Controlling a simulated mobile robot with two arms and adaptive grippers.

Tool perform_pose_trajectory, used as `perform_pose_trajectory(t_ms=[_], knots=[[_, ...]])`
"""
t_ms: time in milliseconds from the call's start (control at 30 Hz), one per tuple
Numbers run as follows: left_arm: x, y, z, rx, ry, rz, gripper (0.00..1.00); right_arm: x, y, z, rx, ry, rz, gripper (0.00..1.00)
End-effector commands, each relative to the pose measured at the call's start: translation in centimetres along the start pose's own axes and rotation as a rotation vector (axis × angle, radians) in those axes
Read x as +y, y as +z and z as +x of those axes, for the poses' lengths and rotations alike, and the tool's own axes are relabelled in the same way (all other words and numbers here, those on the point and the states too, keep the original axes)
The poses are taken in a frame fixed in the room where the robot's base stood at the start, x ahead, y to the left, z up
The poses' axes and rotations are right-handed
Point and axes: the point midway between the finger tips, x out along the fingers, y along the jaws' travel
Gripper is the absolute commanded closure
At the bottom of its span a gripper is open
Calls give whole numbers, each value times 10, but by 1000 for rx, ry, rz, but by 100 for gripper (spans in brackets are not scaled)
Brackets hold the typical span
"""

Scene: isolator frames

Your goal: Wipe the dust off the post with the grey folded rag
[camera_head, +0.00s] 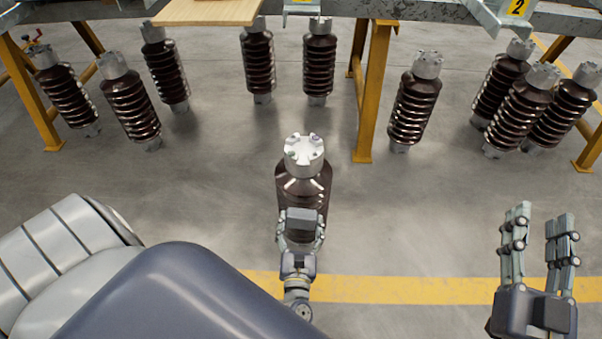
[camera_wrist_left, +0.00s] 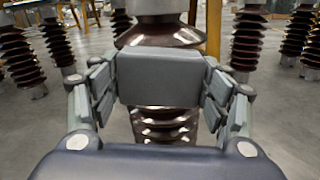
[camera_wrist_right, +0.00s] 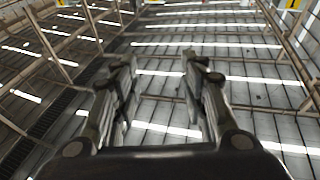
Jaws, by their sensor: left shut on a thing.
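The post (camera_head: 304,187) is a dark brown ribbed insulator with a silver metal cap, upright in the middle of the head view. It also shows in the left wrist view (camera_wrist_left: 160,33), behind the rag. My left gripper (camera_head: 301,226) is shut on the grey folded rag (camera_head: 302,222), a small block that fills the space between its fingers in the left wrist view (camera_wrist_left: 160,77). The rag is in front of the post's ribs and hides part of them; I cannot tell whether it touches. My right gripper (camera_head: 540,240) is open and empty at the right, fingers pointing up. Dust is not clearly visible.
Several similar insulators (camera_head: 414,105) stand behind, near a grey bench (camera_head: 400,10) with yellow legs (camera_head: 372,95). A wooden board (camera_head: 208,11) lies on it. A yellow floor line (camera_head: 400,290) crosses the front. The floor around the post is clear.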

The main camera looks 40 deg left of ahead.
Motion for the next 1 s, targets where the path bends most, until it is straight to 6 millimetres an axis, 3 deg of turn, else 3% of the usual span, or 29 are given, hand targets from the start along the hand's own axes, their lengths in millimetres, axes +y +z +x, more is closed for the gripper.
perform_pose_trajectory(t_ms=[167, 533, 1000], knots=[[0, 0, -11, 1, 0, 0, 49, 1, 10, -1, -54, 3, -2, 60], [0, 0, -14, 1, 0, 0, 49, 2, 12, -1, -69, 4, -2, 60], [0, 0, -42, 0, 0, 0, 49, 6, 47, -10, -247, 13, -6, 60]])
